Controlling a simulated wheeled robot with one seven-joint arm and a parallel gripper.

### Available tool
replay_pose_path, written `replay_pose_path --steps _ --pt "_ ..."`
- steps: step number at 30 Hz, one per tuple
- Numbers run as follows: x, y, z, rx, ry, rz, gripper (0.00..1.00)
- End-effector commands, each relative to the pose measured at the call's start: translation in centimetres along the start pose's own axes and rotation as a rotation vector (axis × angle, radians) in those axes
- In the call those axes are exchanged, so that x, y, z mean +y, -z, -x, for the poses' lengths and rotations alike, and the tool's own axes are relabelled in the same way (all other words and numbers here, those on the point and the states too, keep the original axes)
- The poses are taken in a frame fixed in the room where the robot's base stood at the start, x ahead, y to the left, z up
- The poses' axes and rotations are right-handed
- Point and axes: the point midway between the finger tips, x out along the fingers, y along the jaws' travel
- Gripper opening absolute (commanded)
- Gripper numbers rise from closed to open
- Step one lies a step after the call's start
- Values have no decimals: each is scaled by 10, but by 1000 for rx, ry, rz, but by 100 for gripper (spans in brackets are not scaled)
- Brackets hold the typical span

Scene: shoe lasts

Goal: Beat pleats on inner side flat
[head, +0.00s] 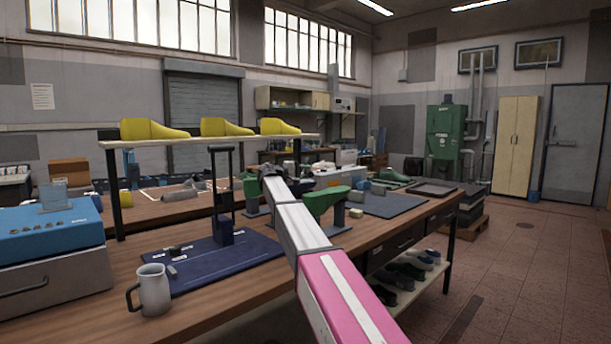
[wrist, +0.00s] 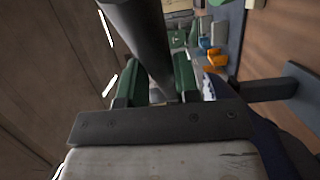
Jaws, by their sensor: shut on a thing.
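In the wrist view my gripper (wrist: 157,88) has two green fingers on either side of a thick grey cylindrical bar (wrist: 132,30), which looks like a tool handle. It is shut on this bar, whose far end is out of view. In the head view my pink and white arm reaches over the bench, and its far end hides most of the gripper. A green last (head: 322,199) stands on a post just right of the arm. Another green last (head: 251,188) shows partly behind the arm's far end. Pleats cannot be made out in either view.
A grey mug (head: 153,291) stands at the bench's front edge, beside a dark blue mat (head: 212,262) with a dark upright stand (head: 222,190). A blue box (head: 52,245) is at left. Yellow lasts (head: 150,130) line a raised shelf. A dark mat (head: 385,205) lies at right.

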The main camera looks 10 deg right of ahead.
Motion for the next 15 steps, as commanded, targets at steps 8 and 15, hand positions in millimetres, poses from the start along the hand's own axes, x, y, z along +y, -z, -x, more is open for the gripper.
replay_pose_path --steps 8,15 --pt "-3 0 0 0 -1 0 6" --pt "-35 0 0 0 -1 1 6"
